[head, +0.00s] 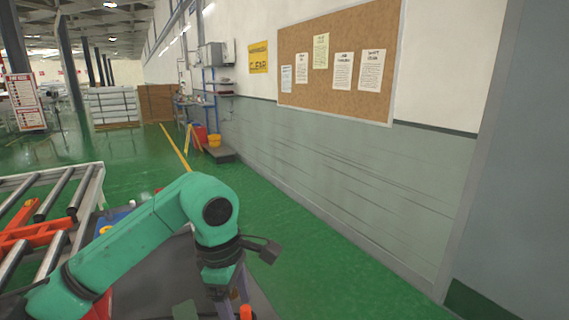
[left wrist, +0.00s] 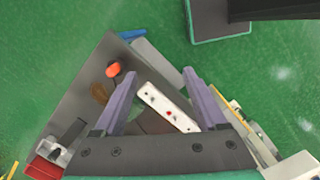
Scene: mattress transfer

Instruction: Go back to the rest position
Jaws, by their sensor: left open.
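My green left arm comes in from the left in the head view, bends at an elbow and points down. My left gripper (head: 236,302) is at the bottom edge there, partly cut off. In the left wrist view the left gripper (left wrist: 160,76) has two purple fingers spread apart, with nothing held between them. Beyond the fingers lie a dark grey plate (left wrist: 82,92) and a white strip with holes (left wrist: 165,106); I cannot tell if the fingers touch them. My right gripper is not in view.
A wall with a cork board (head: 335,62) runs along the right. Stacked white goods (head: 111,105) and a yellow bucket (head: 214,141) are farther back. Green floor (head: 300,235) is clear beside the wall.

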